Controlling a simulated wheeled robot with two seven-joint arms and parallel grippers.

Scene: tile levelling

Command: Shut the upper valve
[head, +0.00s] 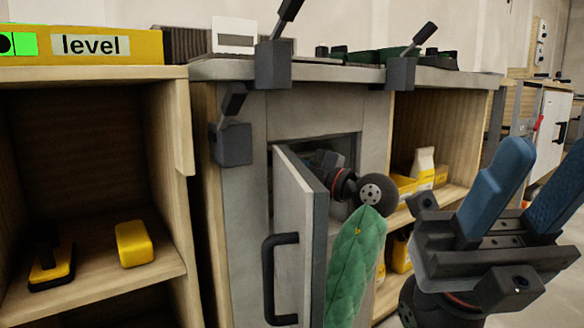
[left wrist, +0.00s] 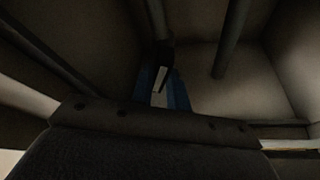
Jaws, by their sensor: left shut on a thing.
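The cabinet (head: 240,270) has an open recess, and its grey door (head: 300,225) with a black handle stands open. My left arm reaches into the recess, so the door edge and arm hide its fingers in the head view. In the left wrist view, the blue fingers of my left gripper (left wrist: 162,92) are closed around a dark, narrow handle (left wrist: 164,66) near a pipe. It looks like a valve handle; the view is too dark to tell whether it is the upper one or how it is turned. My right gripper (head: 522,190) is open and empty at the right.
Dark pipes (left wrist: 232,40) run through the recess in the left wrist view. A green quilted thing (head: 352,265) is beside the door. A shelf at left holds a yellow block (head: 135,243); yellow boxes (head: 404,186) stand on the right shelf.

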